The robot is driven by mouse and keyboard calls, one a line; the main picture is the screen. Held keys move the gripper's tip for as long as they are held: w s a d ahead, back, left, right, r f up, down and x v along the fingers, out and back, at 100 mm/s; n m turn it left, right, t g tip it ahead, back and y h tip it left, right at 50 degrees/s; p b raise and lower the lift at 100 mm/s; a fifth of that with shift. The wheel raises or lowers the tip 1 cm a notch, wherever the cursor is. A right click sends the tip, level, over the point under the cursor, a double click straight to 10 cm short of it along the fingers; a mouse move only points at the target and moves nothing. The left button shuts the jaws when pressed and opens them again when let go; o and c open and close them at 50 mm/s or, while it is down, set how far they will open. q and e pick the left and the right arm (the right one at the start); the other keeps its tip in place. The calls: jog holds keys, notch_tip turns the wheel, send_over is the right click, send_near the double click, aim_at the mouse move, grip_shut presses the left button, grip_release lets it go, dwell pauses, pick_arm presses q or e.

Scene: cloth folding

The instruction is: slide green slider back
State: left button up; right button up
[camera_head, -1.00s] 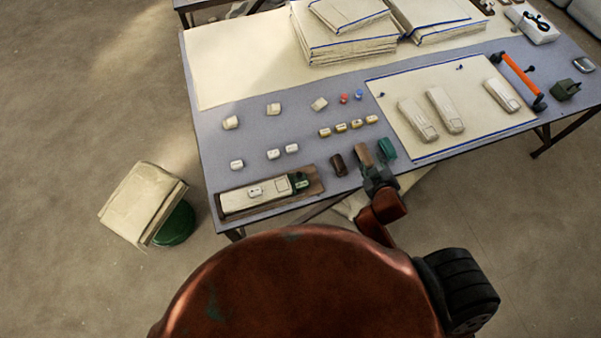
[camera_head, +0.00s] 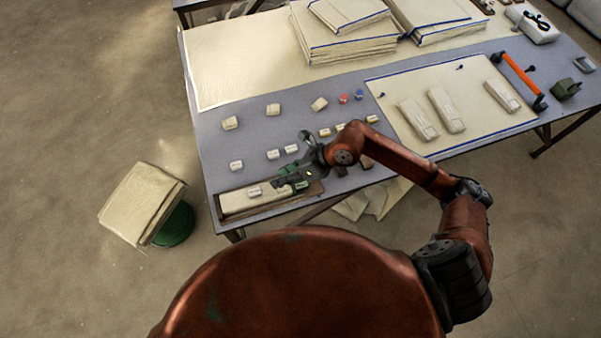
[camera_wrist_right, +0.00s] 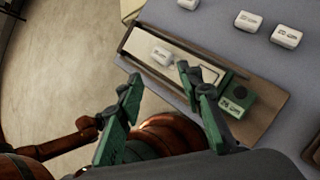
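The green slider (camera_wrist_right: 238,97), a small green block with a pale label, sits at the right end of a wooden tray (camera_wrist_right: 262,118) in the right wrist view. In the head view it is mostly hidden by my right gripper (camera_head: 284,181), which is over the right part of the tray (camera_head: 232,213). In the right wrist view my right gripper (camera_wrist_right: 159,73) is open, with nothing between its green fingers. Its right finger is just left of the slider; I cannot tell whether they touch. My left gripper is in neither view.
A small white labelled block (camera_wrist_right: 162,55) lies on the pale strip in the tray. Several white blocks (camera_head: 237,165) lie on the grey table (camera_head: 215,143) behind. A cream board with pale bars (camera_head: 446,110) is at right. A green stool (camera_head: 175,226) stands left.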

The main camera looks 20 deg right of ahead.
aim_at(299, 181)
jog(key=w+d+f+h, duration=0.3)
jog(key=d+f+h, duration=0.2)
jog(key=d, duration=0.5)
jog(key=shift+n, duration=0.4)
jog(key=x, duration=0.7)
jog(key=shift+s+a+b, duration=0.1)
jog(key=shift+a+b, duration=0.2)
jog(key=shift+a, duration=0.05)
jog(key=shift+c, duration=0.6)
grip_shut()
